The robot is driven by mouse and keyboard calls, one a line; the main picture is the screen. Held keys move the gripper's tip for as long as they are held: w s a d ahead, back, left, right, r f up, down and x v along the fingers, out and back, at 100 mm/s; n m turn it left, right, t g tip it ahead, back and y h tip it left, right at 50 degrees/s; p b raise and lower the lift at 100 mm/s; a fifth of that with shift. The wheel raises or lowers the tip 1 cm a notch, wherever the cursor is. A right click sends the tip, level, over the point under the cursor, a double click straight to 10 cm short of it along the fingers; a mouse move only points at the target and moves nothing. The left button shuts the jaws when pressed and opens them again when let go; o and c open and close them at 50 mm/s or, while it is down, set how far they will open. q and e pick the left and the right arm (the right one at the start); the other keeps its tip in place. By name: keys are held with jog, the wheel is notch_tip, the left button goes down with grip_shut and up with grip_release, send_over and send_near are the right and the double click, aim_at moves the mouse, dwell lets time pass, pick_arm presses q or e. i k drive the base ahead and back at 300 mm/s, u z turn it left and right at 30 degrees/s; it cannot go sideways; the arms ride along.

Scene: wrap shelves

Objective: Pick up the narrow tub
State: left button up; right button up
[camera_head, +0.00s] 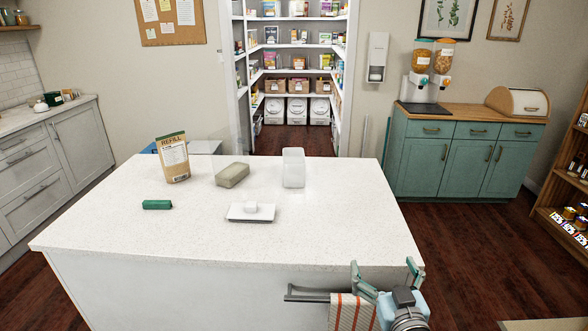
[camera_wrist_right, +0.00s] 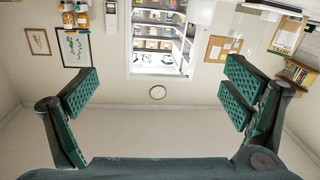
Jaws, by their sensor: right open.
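The narrow tub appears to be the tall, translucent whitish container (camera_head: 293,168) standing upright at the back of the white counter, right of centre, in the head view. My right gripper (camera_head: 386,272) is open and empty at the counter's front right corner, well in front of and to the right of the tub. In the right wrist view its two green-padded fingers (camera_wrist_right: 161,95) are spread wide with nothing between them. The tub does not show in the wrist view. My left gripper is in neither view.
A striped towel (camera_head: 351,312) hangs in front. The counter's right side is clear.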

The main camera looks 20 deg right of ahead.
aim_at(293, 158)
jog(key=i, duration=1.4)
